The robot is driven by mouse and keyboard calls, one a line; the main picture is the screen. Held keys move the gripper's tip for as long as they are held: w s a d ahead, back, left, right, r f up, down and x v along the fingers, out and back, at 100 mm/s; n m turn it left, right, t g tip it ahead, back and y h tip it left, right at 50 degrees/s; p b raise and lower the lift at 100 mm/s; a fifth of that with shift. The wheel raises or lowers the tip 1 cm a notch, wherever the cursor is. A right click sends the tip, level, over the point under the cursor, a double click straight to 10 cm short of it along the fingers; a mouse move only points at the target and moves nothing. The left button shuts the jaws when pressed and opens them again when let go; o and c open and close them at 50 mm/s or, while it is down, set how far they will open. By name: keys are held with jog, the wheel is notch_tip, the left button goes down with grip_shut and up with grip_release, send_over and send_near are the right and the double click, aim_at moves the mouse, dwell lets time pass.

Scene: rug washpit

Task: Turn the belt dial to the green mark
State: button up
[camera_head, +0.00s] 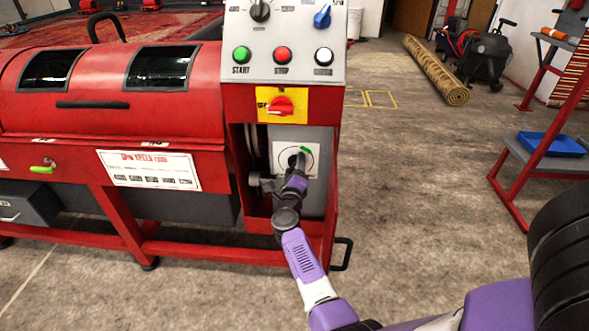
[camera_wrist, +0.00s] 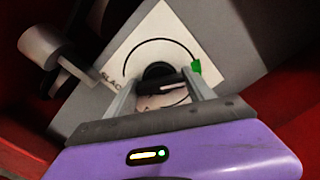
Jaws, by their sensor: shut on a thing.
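The belt dial (camera_wrist: 158,71) is a black round knob on a white square plate (camera_wrist: 158,35) with a black arc and part of a word, "SLAC". The green mark (camera_wrist: 196,67) is at the right end of the arc; in the head view it is a green patch (camera_head: 305,149) at the plate's upper right. My gripper (camera_wrist: 160,87) has one finger on each side of the dial's dark grip bar and is shut on it. Which end of the bar is the pointer, I cannot tell. In the head view my gripper (camera_head: 298,172) covers the dial's lower right.
The plate is on a grey panel (camera_head: 316,197) recessed in the red machine frame (camera_head: 330,190). A grey cylindrical fitting (camera_wrist: 48,45) protrudes left of the dial. A red switch on yellow (camera_head: 281,106) and a button panel (camera_head: 284,25) are above.

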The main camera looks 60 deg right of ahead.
jog(key=shift+m, duration=0.5)
jog(key=shift+f, duration=0.1)
jog(key=o, duration=1.4)
jog(key=shift+p+v, duration=1.6)
jog(key=shift+v, duration=2.35)
